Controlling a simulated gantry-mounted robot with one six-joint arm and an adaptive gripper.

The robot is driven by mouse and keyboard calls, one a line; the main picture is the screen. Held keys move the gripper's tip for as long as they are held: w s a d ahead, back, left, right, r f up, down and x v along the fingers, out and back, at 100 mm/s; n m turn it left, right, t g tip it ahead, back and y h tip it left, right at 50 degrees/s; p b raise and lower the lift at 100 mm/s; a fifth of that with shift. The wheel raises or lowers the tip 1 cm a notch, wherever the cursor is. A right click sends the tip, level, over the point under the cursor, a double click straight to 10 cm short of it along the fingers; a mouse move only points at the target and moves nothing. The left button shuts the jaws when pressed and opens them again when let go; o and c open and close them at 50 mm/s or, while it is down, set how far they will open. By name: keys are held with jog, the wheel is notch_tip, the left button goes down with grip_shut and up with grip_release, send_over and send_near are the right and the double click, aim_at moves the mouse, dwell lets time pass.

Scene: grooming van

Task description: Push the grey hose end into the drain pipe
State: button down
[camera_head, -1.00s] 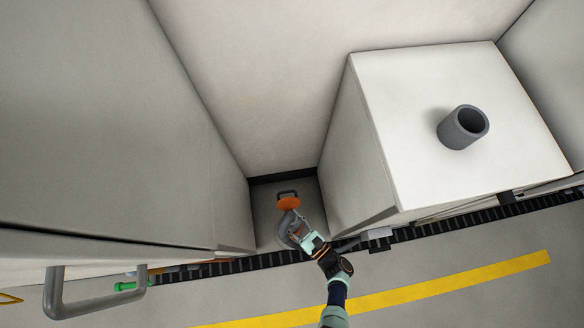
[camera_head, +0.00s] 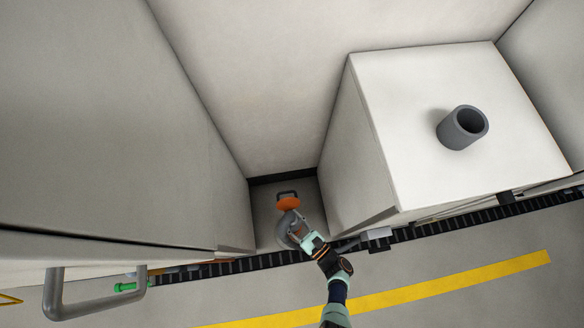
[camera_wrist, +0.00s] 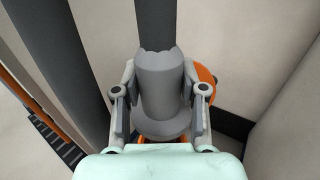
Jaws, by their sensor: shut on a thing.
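My gripper (camera_head: 293,228) reaches down into the narrow floor gap between two white units. In the wrist view, its fingers (camera_wrist: 158,110) are shut on a grey stepped piece, which looks like the grey hose end (camera_wrist: 160,95). A darker grey length (camera_wrist: 155,25) runs from it toward the top of that view. The held part also shows in the head view (camera_head: 284,240), partly covered by my gripper. A short, open grey pipe (camera_head: 462,127) stands upright on the right white unit. I cannot tell whether it is the drain pipe. No opening shows below the held piece.
An orange disc (camera_head: 288,203) lies just beyond my gripper, close to it, with a dark handle (camera_head: 287,194) behind. The left unit (camera_head: 120,120) and right unit (camera_head: 420,90) wall in the gap. A black ribbed strip (camera_head: 230,267) runs along the front.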

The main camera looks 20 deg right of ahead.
jog(key=c, duration=0.6)
grip_release()
jog(key=shift+o, duration=0.2)
jog(key=v, duration=1.2)
